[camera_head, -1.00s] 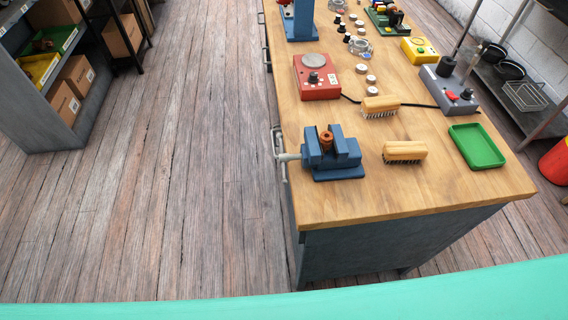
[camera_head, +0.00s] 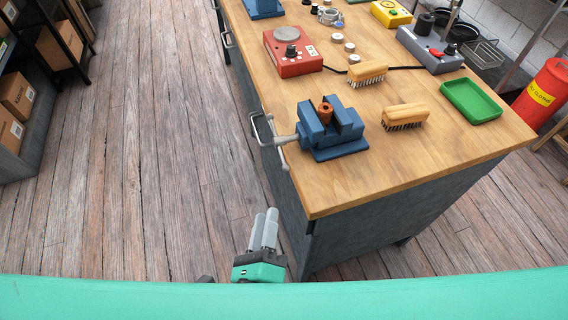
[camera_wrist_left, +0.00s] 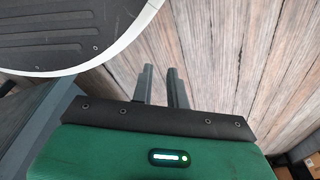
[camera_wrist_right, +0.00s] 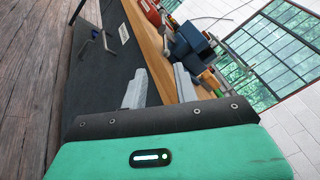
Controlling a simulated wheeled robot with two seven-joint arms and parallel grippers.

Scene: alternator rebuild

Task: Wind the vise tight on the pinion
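The blue vise (camera_head: 345,143) stands at the bench's left edge in the head view. The copper-coloured pinion (camera_head: 325,111) sits upright between its jaws; I cannot tell how tightly. The vise's grey screw handle (camera_head: 285,139) sticks out left past the bench edge. My right gripper (camera_head: 264,228) is in front of the bench's near left corner, below and apart from the vise. In the right wrist view its fingers (camera_wrist_right: 160,85) are apart and empty, with the blue vise (camera_wrist_right: 193,43) beyond them. My left gripper (camera_wrist_left: 162,85) is open and empty over the wooden floor.
Two wooden brushes (camera_head: 404,114) (camera_head: 367,71), a green tray (camera_head: 471,99) and a red device (camera_head: 292,54) are on the bench. A metal drawer pull (camera_head: 262,129) juts from the bench side near the vise handle. The floor (camera_head: 150,160) left of the bench is clear.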

